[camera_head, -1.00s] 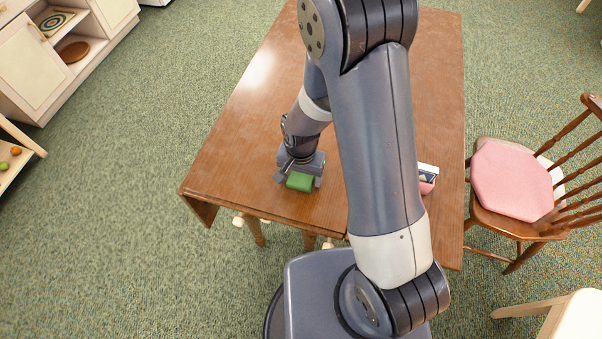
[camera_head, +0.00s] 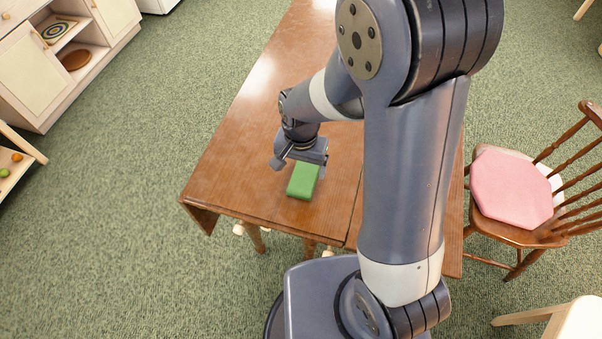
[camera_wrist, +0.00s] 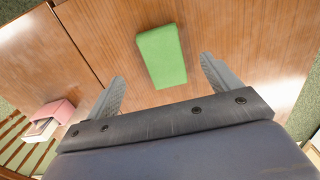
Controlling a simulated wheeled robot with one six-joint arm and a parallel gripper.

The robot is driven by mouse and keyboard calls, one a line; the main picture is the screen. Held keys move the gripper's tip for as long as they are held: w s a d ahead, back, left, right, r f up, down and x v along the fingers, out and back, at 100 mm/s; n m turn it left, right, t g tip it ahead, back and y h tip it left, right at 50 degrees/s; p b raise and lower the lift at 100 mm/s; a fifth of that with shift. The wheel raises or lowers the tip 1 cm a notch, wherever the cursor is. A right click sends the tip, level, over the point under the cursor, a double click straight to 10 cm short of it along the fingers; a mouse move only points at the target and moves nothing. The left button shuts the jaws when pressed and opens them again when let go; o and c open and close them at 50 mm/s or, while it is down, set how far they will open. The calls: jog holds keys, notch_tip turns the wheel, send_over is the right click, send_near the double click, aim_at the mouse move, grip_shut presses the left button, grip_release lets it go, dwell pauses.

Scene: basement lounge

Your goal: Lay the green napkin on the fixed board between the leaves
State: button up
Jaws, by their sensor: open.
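The green napkin (camera_head: 302,181), a folded block-like bundle, lies flat on the wooden table board (camera_head: 235,175) left of the lengthwise seam. This board looks like the fixed one, since a dark flap hangs below its left corner. My gripper (camera_head: 299,167) is open and just behind the napkin, apparently above the table. In the wrist view the napkin (camera_wrist: 162,55) shows whole, beyond and between the spread fingers (camera_wrist: 163,68), with gaps on both sides. Nothing is held. The table right of the seam is largely hidden by my arm in the head view.
A wooden chair with a pink cushion (camera_head: 512,185) stands at the right. Cabinets (camera_head: 55,75) stand at the far left. The board around the napkin is clear.

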jog(key=shift+r, duration=1.7)
